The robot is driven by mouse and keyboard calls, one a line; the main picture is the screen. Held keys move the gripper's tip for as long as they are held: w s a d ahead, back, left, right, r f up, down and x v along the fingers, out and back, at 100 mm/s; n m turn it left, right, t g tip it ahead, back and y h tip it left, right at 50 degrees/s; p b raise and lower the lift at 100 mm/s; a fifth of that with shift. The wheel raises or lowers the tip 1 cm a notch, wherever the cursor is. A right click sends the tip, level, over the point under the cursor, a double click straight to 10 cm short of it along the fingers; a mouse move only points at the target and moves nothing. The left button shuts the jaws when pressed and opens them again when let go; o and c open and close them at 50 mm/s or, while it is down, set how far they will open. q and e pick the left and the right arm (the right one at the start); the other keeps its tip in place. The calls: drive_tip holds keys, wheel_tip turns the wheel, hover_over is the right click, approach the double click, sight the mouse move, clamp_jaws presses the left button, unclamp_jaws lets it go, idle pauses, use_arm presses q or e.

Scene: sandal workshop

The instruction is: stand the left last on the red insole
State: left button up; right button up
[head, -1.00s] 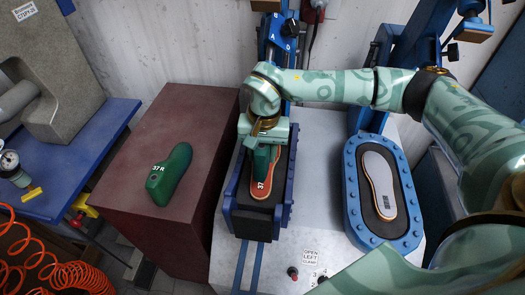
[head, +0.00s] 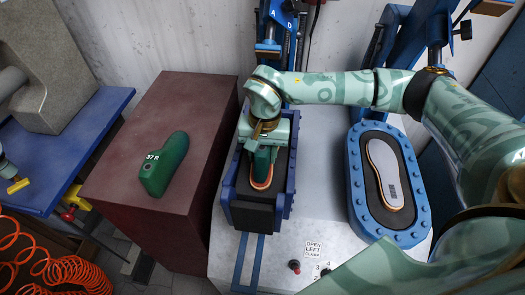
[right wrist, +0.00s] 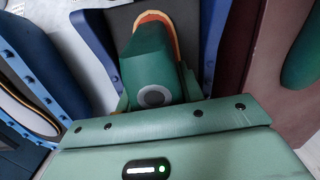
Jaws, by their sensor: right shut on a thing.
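The green left last (head: 262,164) is in my right gripper (head: 264,146), which is shut on it from above. The last is over the red insole (head: 262,186), whose orange-red rim shows around its near end. The insole lies on the dark pad in the left blue press tray (head: 229,206). In the right wrist view the last (right wrist: 148,62) covers most of the insole, and the red rim (right wrist: 168,24) curves around its far end. I cannot tell whether the last touches the insole.
A second green last (head: 165,168), marked 37 R, lies on the dark red block (head: 118,188) to the left. The right blue tray (head: 359,217) holds a pale insole (head: 386,175). Buttons (head: 295,266) sit at the front of the grey table. Blue press posts stand behind.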

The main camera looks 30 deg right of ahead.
drive_tip(key=shift+p, duration=0.3)
idle(0.4)
drive_tip(key=shift+f, duration=0.25)
idle(0.6)
drive_tip(key=o, duration=1.1)
drive_tip(key=shift+c, duration=0.2)
drive_tip(key=r, duration=0.4)
drive_tip(key=r+p, duration=0.1)
drive_tip(key=r, duration=0.3)
drive_tip(key=r+p, duration=0.1)
drive_tip(key=r, duration=0.3)
drive_tip(key=shift+d, duration=0.25)
